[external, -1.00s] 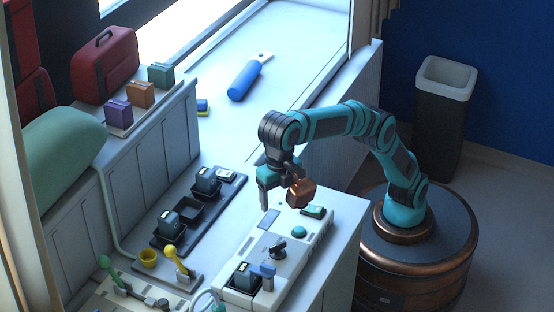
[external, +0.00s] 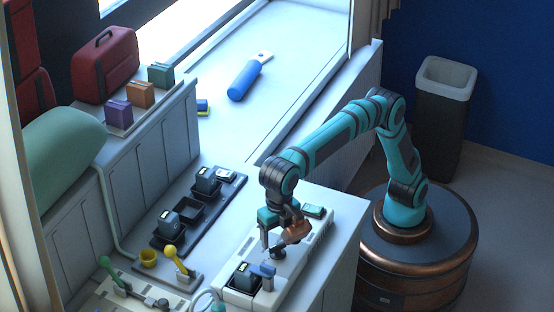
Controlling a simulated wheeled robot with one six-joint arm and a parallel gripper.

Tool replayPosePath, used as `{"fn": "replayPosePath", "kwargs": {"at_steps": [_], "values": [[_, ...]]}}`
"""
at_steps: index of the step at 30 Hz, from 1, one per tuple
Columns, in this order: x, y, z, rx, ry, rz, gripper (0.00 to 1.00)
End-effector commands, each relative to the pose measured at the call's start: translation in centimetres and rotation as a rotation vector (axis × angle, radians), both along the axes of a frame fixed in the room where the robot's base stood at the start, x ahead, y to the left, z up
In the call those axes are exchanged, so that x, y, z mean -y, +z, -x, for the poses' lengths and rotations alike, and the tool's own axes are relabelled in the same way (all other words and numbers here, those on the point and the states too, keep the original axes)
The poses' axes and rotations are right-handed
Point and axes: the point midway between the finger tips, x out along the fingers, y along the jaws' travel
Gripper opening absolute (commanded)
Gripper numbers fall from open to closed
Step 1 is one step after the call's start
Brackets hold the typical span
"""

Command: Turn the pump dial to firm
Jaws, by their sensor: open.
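The pump (external: 248,252) is a long white unit on the near counter. Its dark dial (external: 277,254) sits on the top, in the middle part. My gripper (external: 280,245) points down over the dial, its fingers apart on either side of it. The jaws are open. I cannot tell whether a finger touches the dial. My gripper and wrist hide part of the dial, the pump's display and its round teal button. The dial's setting marks are too small to read.
A green-screened device (external: 313,211) lies behind. A black tray (external: 188,212) with dark blocks is to the left, with a yellow lever (external: 173,256) nearby.

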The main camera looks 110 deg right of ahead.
Motion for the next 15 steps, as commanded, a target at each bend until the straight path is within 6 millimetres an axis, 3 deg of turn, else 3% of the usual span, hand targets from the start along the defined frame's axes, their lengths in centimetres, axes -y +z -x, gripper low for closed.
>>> {"fn": "replayPosePath", "kwargs": {"at_steps": [6, 15], "values": [[0.0, -2.6, 0.0, 0.0, 0.0, 0.0, 0.73], [0.0, -3.5, 0.0, 0.001, 0.0, 0.0, 0.73]]}}
